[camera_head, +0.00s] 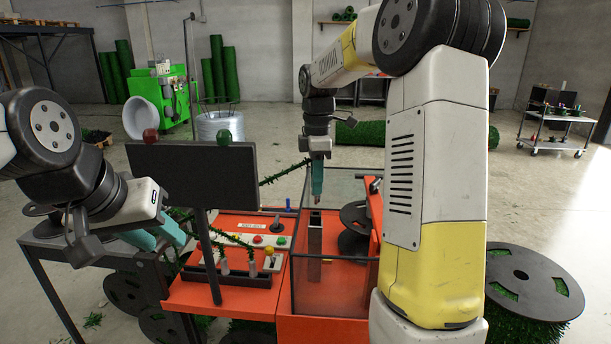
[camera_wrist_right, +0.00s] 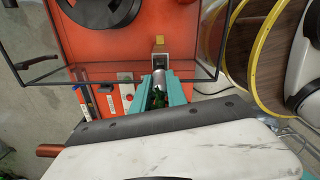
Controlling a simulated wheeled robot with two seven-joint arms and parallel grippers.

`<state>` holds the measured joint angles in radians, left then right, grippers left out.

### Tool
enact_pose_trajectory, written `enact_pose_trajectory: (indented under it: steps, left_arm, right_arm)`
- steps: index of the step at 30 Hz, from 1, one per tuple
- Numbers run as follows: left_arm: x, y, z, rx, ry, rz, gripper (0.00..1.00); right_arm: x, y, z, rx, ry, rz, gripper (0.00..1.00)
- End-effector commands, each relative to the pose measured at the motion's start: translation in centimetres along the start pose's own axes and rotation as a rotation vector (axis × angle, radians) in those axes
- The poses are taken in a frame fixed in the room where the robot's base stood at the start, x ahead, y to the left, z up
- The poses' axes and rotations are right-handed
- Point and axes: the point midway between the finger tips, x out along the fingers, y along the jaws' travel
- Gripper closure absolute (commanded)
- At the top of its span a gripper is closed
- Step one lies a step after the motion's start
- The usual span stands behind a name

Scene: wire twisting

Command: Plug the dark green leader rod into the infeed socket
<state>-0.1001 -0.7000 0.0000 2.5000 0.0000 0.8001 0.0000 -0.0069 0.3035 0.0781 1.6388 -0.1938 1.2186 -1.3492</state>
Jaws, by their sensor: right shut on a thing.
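My right gripper (camera_head: 317,196) points down above the glass-walled enclosure. In the right wrist view its teal fingers (camera_wrist_right: 160,92) are shut on the dark green leader rod (camera_wrist_right: 156,99), mostly hidden between them. A grey metal post (camera_head: 315,236) stands in the enclosure below the fingertips, apart from them; its block with an orange-yellow top (camera_wrist_right: 159,44) shows ahead of the fingers in the wrist view. I cannot tell for sure whether this is the infeed socket. My left gripper (camera_head: 157,236) is at the left of the orange console, its teal fingers spread and apparently empty.
A dark panel (camera_head: 195,177) on a pole stands between the arms. The glass enclosure (camera_head: 294,272) has thin black frame edges. A green bristly strand (camera_head: 285,174) runs from behind the panel toward my right gripper. The console (camera_head: 225,299) carries buttons and levers. Reels (camera_head: 522,282) stand at right.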

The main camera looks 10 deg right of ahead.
Motion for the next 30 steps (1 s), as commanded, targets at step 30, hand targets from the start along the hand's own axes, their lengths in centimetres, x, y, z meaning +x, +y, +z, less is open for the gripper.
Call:
enact_pose_trajectory:
  steps: [30]
  left_arm:
    - [0.0, 0.0, 0.0, 0.0, 0.0, 0.0, 0.64]
  right_arm:
    - [5.3, 0.0, 0.0, -0.001, 0.0, -0.001, 1.0]
